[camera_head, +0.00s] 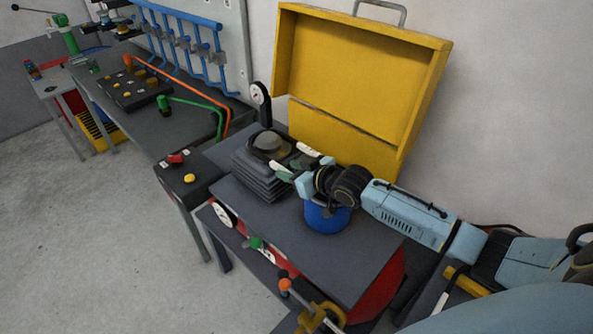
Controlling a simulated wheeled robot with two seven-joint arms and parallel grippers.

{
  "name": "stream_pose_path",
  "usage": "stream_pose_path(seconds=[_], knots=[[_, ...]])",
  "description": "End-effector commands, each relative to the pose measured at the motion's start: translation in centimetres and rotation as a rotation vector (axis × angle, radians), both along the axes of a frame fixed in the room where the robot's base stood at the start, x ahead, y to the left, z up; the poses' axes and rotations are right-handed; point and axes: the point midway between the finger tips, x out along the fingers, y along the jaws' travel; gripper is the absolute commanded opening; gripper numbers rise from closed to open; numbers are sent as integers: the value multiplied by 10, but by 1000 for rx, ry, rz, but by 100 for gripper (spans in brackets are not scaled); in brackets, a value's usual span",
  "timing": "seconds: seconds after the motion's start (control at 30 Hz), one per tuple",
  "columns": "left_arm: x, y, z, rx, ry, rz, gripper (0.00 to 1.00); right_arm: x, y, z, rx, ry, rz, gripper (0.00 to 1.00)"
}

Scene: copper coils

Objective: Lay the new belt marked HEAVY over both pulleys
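I cannot make out a belt marked HEAVY or any pulleys in the head view. My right gripper (294,161) reaches in from the right over the bench, its pale-tipped fingers spread apart. I see nothing held between them. The fingertips are just right of a dark stepped block (256,180) with a rounded dark top (269,143); I cannot tell whether they touch it. My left gripper is not in view.
A blue round container (326,217) stands under my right wrist on the grey bench top (305,241). An open yellow case (358,55) rises behind. A control box (183,172) and blue pipes (187,43) are at left. Floor (90,235) is clear.

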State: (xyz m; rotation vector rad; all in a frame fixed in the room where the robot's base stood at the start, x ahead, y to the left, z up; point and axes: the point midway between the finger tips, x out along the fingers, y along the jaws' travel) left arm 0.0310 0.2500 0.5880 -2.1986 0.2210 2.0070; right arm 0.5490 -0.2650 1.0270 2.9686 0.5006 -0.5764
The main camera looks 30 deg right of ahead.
Motion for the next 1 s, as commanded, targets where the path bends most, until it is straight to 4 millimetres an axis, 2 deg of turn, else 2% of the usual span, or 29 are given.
stream_pose_path(seconds=[0.03,0.17,0.7,1.0], knots=[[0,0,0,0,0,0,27,-5,0,-6,2,15,0,36],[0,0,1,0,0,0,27,-16,-4,-2,0,17,0,36],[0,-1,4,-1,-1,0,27,-99,-33,40,-3,3,2,36],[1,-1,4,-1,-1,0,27,-117,-39,50,-1,1,0,36]])
